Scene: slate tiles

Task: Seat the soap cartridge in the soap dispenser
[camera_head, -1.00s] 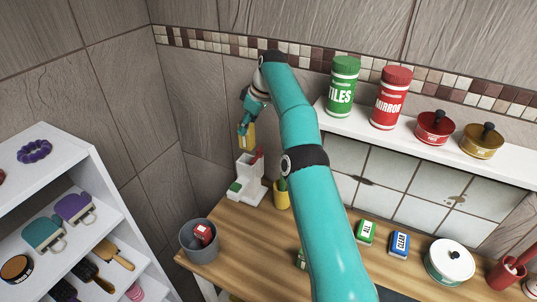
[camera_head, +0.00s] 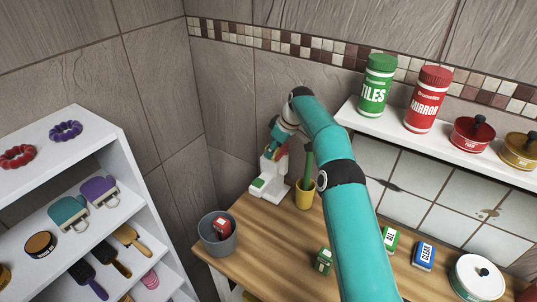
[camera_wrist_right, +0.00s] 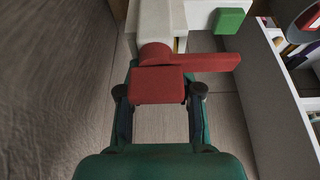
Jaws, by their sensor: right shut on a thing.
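The white soap dispenser (camera_head: 270,190) stands at the back left corner of the wooden counter. My right gripper (camera_head: 272,151) is at its upper part. In the right wrist view my right gripper (camera_wrist_right: 158,93) is shut on the blocky end of the dispenser's red lever (camera_wrist_right: 157,86); a red bar reaches right from its round hub. The dispenser's pale body (camera_wrist_right: 160,20) is just beyond. The yellow soap cartridge does not show in either current view, and I cannot tell how it sits. My left gripper is out of view.
A yellow cup (camera_head: 305,199) with a green item stands right beside the dispenser. A grey bin (camera_head: 218,243) with a red box is in front. Small boxes and a white pot (camera_head: 477,282) are farther right. A white shelf (camera_head: 137,170) stands left.

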